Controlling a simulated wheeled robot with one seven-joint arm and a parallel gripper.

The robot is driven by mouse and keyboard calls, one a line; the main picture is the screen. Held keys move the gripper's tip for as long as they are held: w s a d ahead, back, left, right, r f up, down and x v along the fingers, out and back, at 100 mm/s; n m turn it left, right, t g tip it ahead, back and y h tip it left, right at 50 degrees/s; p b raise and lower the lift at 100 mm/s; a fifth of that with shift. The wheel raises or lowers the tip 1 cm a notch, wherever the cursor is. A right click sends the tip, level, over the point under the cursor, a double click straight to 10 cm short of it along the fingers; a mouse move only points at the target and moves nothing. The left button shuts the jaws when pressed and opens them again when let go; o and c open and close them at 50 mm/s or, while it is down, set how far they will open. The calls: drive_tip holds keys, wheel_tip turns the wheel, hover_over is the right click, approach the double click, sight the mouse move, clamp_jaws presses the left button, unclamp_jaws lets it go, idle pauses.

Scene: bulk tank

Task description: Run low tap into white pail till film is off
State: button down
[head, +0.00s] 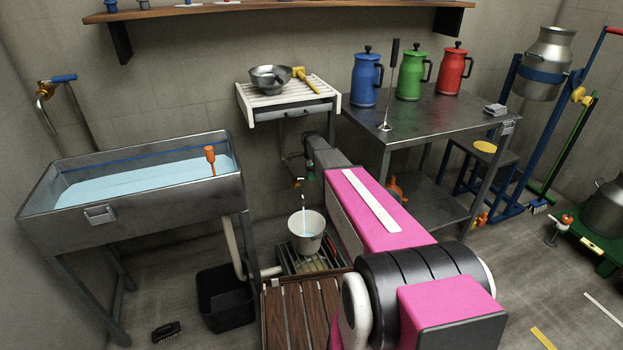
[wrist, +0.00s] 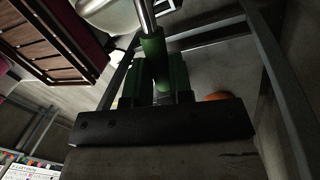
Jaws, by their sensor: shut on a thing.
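The white pail (head: 307,244) stands upright on the floor grate beneath the low tap (head: 300,180). A thin stream of water falls from the tap into it. The pail's rim and wall also show at the top of the wrist view (wrist: 108,14). My gripper (wrist: 160,88) is shut on the tap's green handle (wrist: 153,47), below a bright metal pipe. In the head view my arm hides most of the tap and handle. I cannot make out any film on the water in the pail.
Slatted wooden boards (head: 298,315) lie in front of the grate. A steel table (head: 440,118) with blue, green and red cans is right of my arm.

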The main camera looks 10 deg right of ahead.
drive_tip(key=shift+w+n+h, duration=0.3)
drive_tip(key=shift+w+n, duration=0.7)
drive_tip(key=shift+n, duration=0.6)
drive_tip(key=shift+a, duration=0.1)
drive_tip(key=c, duration=1)
unclamp_jaws()
drive_tip(key=shift+r, duration=0.15)
drive_tip(key=r, duration=0.2)
drive_tip(key=w+r, duration=0.1)
drive_tip(key=r, duration=0.4)
drive_tip(key=shift+w+a, duration=0.15)
drive_tip(key=shift+w, duration=0.15)
drive_tip(key=shift+s, duration=0.1)
